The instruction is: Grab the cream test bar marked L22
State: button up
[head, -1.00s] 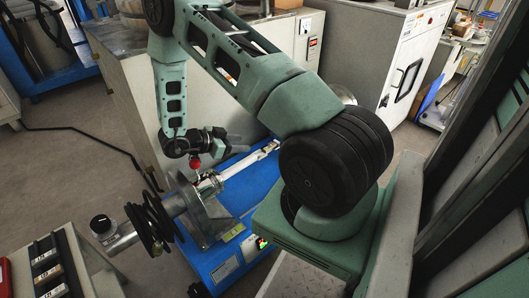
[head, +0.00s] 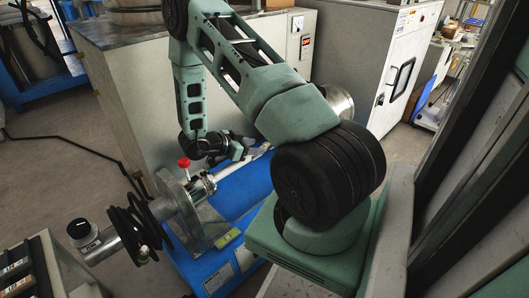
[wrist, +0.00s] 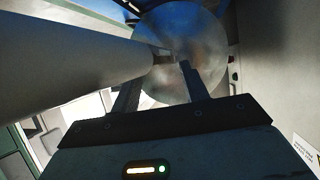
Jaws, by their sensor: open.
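My gripper (head: 238,150) is in front of the big grey cabinet, above the blue machine base. In the wrist view its two fingers (wrist: 158,85) stand apart with nothing seen held between them. A dark rack (head: 38,262) with light labelled strips lies at the lower left edge of the head view, well away from my gripper and partly cut off. Its labels are too small to read. I cannot make out a cream bar marked L22 in either view.
A blue machine (head: 222,270) with a metal shaft, a red knob (head: 184,162) and black coils (head: 135,228) stands between my gripper and the rack. The grey cabinet (head: 135,85) is close behind. In the wrist view a thick pale cylinder (wrist: 70,65) and a round metal face (wrist: 190,40) are near the fingers.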

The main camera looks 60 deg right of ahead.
jog(key=b+x, duration=0.1)
jog(key=x, duration=0.1)
jog(key=shift+s+d+f, duration=0.15)
jog(key=shift+d+f, duration=0.1)
grip_shut()
